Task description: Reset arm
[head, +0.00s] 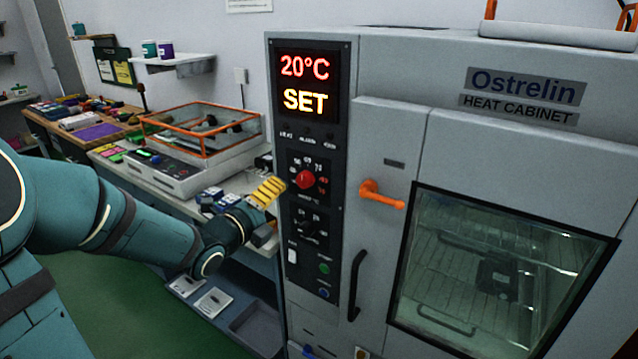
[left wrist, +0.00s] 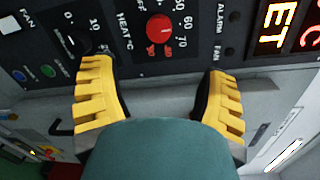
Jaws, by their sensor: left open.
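My left arm comes in from the left in the head view, with its yellow-fingered left gripper (head: 268,192) in front of the heat cabinet's dark control panel (head: 313,258). In the left wrist view, the two yellow fingers of the left gripper (left wrist: 160,95) stand wide apart and hold nothing. The red heat knob (head: 305,180) is just right of the gripper in the head view. The red knob also shows in the left wrist view (left wrist: 159,28), beyond and between the fingertips, apart from them. The display (head: 305,84) reads 20°C and SET. My right gripper is not in view.
The heat cabinet (head: 395,140) has an orange handle (head: 382,195) and a shut glass door (head: 500,275) with racks behind it. A bench at left carries an orange-framed clear box (head: 205,128) and small items. Green floor (head: 120,300) shows below my arm.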

